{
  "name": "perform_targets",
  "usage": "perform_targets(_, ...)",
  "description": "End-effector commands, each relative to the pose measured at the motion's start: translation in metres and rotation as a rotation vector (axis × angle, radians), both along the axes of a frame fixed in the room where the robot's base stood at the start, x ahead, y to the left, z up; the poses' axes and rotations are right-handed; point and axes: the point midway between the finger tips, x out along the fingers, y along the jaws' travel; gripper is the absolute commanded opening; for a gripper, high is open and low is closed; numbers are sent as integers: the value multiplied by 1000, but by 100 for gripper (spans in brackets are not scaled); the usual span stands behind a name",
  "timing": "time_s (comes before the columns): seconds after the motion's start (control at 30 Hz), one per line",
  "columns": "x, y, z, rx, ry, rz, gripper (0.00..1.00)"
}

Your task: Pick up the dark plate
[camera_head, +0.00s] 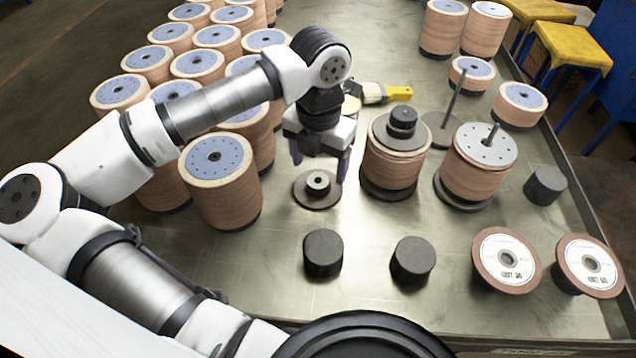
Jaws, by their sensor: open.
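A dark round plate (308,203) with a raised metal hub in its middle lies flat on the metal table. My gripper (319,168) is open and points down just above and behind this plate. Its two purple-grey fingers are apart with nothing between them. The right fingertip overlaps the plate's upper right edge in the picture; I cannot tell whether it touches. Another dark plate (384,136) with a knob sits on top of a disc stack to the right. A third dark plate (436,120) with an upright rod lies farther back.
Tall stacks of flap discs (222,190) crowd the left. A rod stack (478,172) stands right. Two dark cylinders (323,252) (412,260) are in front, another (545,186) at right. Two labelled discs (505,262) lie front right. A yellow-handled brush (398,93) lies behind.

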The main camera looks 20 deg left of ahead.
Motion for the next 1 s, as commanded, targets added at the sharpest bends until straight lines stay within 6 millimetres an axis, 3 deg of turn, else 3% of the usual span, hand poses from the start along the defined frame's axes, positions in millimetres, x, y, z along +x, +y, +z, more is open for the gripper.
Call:
perform_targets(0.3,0,2,-41,-3,1,-1,72)
perform_targets(0.57,0,2,-46,-2,0,-1,72)
perform_targets(1.0,0,2,-45,-2,0,-1,16)
